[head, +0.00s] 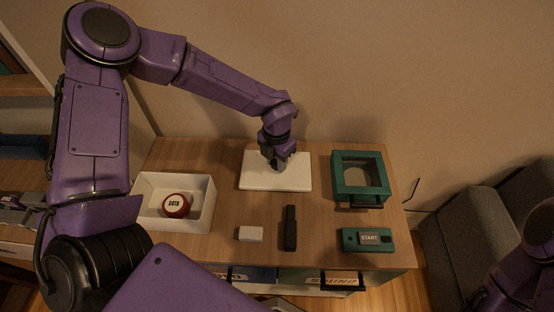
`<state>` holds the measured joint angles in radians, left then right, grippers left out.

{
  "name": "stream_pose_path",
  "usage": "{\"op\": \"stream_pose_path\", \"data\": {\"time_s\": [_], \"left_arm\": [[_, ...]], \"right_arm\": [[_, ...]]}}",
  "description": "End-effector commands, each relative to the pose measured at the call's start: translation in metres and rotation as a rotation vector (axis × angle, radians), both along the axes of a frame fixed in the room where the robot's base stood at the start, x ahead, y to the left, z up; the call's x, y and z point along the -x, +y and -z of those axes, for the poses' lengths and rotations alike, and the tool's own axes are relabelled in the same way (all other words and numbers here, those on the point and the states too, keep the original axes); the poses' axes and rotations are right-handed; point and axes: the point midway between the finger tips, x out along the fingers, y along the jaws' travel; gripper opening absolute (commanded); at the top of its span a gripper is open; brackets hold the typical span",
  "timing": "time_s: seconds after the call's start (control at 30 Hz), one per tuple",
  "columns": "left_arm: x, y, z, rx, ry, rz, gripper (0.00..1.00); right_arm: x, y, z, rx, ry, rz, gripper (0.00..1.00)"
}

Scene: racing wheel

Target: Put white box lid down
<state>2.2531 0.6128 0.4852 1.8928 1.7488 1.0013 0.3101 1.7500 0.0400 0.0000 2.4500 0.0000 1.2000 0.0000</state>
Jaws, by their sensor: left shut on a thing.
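The white box lid (258,178) is a flat white panel at the back middle of the wooden table. My left gripper (278,163) points down over it and is shut on it near its middle. I cannot tell whether the lid touches the table. The open white box (206,222) stands to the left, with a red round piece marked DATA (175,205) inside. My right arm shows only in part at the lower right corner, and its gripper is not in view.
A green square frame box (375,160) stands to the right of the lid. In front are a green START device (350,240), a black stick-like object (290,232) and a small white block (250,233). A grey sofa (470,235) is beyond the table's right edge.

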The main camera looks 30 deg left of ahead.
Motion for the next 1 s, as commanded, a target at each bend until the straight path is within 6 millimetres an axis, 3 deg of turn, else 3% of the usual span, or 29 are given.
{"op": "stream_pose_path", "data": {"time_s": [0.1,0.13,0.2,0.57,1.0], "left_arm": [[0.0,0.0,0.004,0.0,0.0,0.0,0.0],[0.0,0.0,0.003,0.0,0.0,0.0,0.39],[0.0,0.0,0.003,0.0,0.0,0.0,0.58],[0.0,0.0,-0.005,0.0,-0.002,-0.001,0.58],[0.0,0.0,-0.104,0.002,-0.003,-0.002,0.58]], "right_arm": [[0.0,0.0,0.003,0.0,0.0,0.0,0.43],[0.0,0.0,0.002,0.0,0.0,0.0,0.43],[0.0,0.0,0.002,0.0,0.0,0.0,0.43],[0.0,0.0,0.0,0.0,0.0,0.0,0.43],[0.0,0.0,0.009,0.0,0.0,0.0,0.43]]}}
